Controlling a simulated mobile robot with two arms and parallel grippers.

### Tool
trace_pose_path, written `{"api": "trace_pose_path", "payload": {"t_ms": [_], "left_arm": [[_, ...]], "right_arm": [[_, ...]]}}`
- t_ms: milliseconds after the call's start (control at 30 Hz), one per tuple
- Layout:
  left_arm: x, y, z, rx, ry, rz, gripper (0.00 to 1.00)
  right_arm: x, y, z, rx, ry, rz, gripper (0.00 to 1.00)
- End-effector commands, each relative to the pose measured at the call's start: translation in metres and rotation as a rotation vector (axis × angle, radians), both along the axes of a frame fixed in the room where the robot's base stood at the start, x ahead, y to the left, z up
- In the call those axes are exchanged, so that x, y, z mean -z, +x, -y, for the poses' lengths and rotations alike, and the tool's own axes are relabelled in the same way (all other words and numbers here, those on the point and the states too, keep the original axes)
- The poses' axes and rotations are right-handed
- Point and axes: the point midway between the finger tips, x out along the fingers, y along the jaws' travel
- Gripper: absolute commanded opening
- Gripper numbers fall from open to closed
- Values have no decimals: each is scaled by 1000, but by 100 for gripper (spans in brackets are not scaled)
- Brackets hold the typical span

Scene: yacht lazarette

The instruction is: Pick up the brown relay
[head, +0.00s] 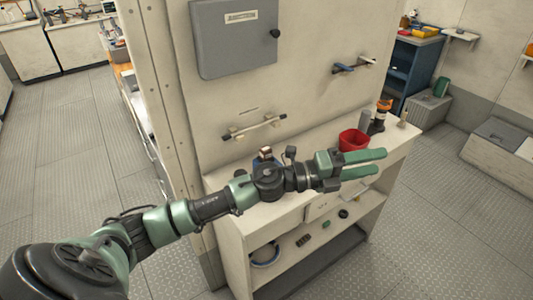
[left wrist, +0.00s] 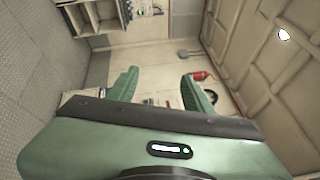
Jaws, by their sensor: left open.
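I cannot make out the brown relay for certain in either view. A small dark brownish block (head: 303,239) lies on the lower shelf of the white bench, too small to identify. My left gripper (head: 383,161) is open and empty, reaching to the right above the bench top, near a red bin. Its two green fingers stand apart in the left wrist view (left wrist: 160,80), with nothing between them. My left arm hides part of the bench top. My right gripper is not in view.
The white bench (head: 400,138) stands against a wall with a grey cabinet (head: 235,38) and handle. On it are the red bin (head: 353,139), a dark orange-topped item (head: 381,112) and a blue item partly behind my arm. Small parts lie on the lower shelf. The floor is open to either side.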

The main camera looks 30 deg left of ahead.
Motion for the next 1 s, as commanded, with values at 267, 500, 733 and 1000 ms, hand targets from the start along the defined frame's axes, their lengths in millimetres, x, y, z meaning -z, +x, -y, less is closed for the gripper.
{"api": "trace_pose_path", "payload": {"t_ms": [267, 500, 733, 1000], "left_arm": [[34, 0, -92, 330, 936, 134, 51], [31, -7, -256, 358, 1470, -100, 51], [29, -15, -302, 353, 1581, -203, 51], [56, -6, -295, 356, 1578, -202, 51]], "right_arm": [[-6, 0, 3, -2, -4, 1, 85], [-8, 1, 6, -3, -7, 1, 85], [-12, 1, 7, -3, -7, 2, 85], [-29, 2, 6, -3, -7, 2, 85]]}}
